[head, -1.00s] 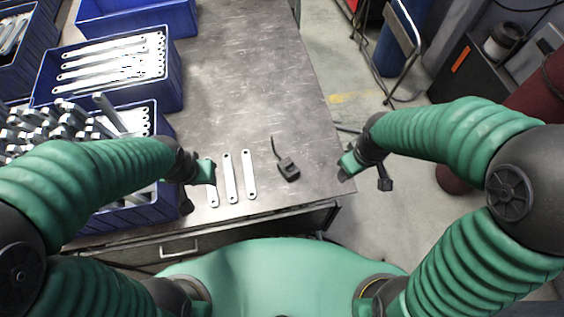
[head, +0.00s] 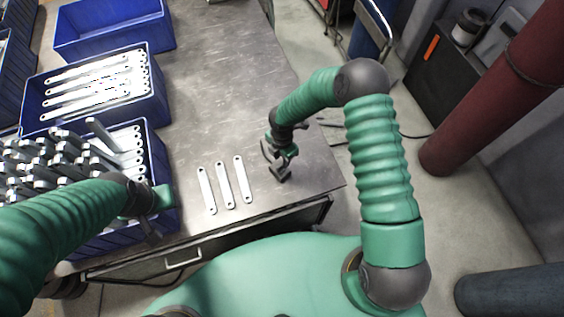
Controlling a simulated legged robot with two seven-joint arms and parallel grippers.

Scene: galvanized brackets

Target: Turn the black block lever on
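The small black block with its lever (head: 283,174) sits on the metal table near its front right edge. Its lever is mostly hidden behind my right gripper. My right gripper (head: 274,155) is over the block's far side, pointing down, at or very close to the lever. I cannot tell whether its fingers touch the lever or are closed. My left gripper (head: 163,197) is at the left, beside the front blue bin and well away from the block. Its fingers are too unclear to tell open from shut.
Several flat galvanized brackets (head: 223,185) lie in a row left of the block. Blue bins (head: 160,98) with brackets fill the table's left side. The metal table (head: 215,75) is clear behind the block. Its right edge is close to my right arm.

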